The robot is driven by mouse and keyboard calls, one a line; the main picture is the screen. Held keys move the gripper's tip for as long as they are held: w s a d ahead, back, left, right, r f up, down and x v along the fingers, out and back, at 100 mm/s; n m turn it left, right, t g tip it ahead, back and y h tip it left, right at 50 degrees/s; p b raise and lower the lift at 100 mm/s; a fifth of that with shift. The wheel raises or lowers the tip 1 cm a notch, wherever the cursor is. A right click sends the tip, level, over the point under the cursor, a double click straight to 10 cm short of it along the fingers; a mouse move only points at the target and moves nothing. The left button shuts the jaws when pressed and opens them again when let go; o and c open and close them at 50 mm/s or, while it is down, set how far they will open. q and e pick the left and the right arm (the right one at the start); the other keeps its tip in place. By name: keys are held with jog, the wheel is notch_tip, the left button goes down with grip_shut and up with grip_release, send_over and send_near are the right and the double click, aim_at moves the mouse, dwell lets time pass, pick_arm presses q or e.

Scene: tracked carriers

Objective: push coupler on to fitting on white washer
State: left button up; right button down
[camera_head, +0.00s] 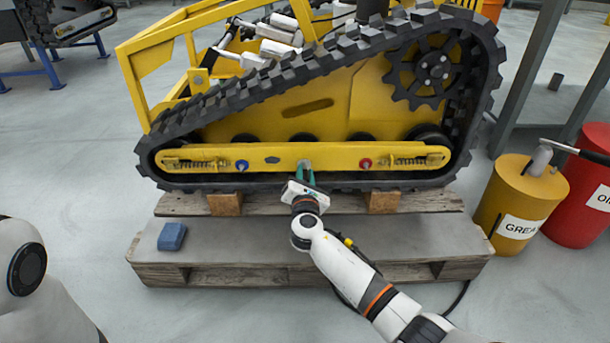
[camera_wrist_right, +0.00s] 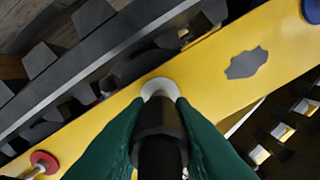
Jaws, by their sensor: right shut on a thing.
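My right gripper (camera_head: 306,180) has green fingers and is at the middle of the yellow side beam (camera_head: 280,151) on the tracked carrier. In the right wrist view its fingers (camera_wrist_right: 160,135) are shut on the dark cylindrical coupler (camera_wrist_right: 160,120). The coupler's far end points at the white washer (camera_wrist_right: 158,86) on the yellow beam and overlaps it in the picture. The fitting is hidden behind the coupler, so I cannot tell whether they touch. In the head view the fingers cover most of the washer. My left gripper is out of view.
A blue washer (camera_head: 242,166) and a red washer (camera_head: 365,163) sit on the beam either side. The black track (camera_head: 230,100) surrounds it. A blue block (camera_head: 172,236) lies on the pallet (camera_head: 220,262). A yellow grease drum (camera_head: 515,205) and red drum (camera_head: 585,195) stand right.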

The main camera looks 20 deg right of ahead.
jog(key=shift+w, duration=0.25)
jog(key=c, duration=1.2)
grip_release()
